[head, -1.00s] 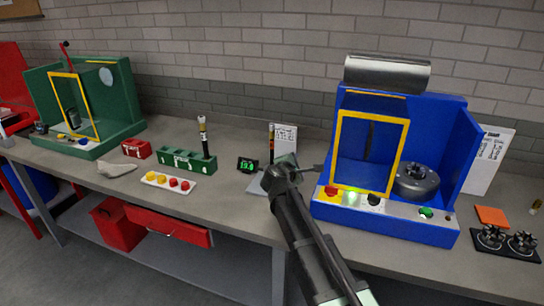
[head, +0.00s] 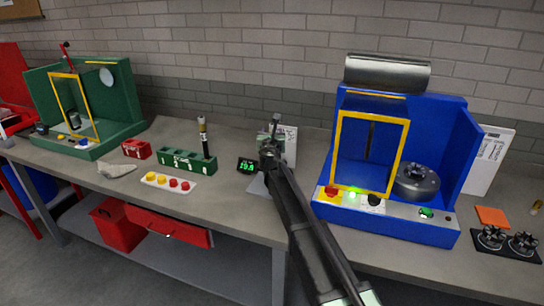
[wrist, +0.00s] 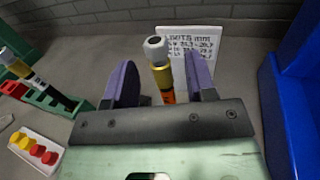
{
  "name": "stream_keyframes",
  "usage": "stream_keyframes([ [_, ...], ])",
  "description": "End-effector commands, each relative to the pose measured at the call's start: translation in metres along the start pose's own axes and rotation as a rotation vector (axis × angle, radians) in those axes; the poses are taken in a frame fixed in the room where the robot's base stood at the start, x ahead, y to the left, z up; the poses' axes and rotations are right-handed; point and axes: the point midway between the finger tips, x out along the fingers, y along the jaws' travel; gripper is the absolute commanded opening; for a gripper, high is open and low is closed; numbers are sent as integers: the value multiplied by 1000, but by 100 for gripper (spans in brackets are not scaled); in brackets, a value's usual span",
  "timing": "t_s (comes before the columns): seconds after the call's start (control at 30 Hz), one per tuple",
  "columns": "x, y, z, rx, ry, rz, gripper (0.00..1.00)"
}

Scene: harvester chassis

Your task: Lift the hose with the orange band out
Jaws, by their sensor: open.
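The hose with the orange band (wrist: 164,80) stands upright in the wrist view, with a grey cap, a yellow stretch and an orange band low down. My gripper (wrist: 161,88) is open, one purple finger on each side of the hose with gaps between. I cannot tell how far the hose reaches in between the fingers. Its lower end is hidden behind the gripper body.
A green rack (head: 180,161) holds another dark hose with a yellow band (head: 204,137) to the left. A white card with printed limits (wrist: 205,45) stands behind. The blue machine (head: 385,222) is close on the right.

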Motion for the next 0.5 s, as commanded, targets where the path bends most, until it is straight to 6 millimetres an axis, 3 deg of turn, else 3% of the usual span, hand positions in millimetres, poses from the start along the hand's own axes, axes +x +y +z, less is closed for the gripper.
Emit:
stream_keyframes([
  [0.17,37,0,-2,0,0,-1,51],
  [0.4,39,0,-2,1,0,0,51],
  [0.5,39,0,-2,1,0,0,36],
])
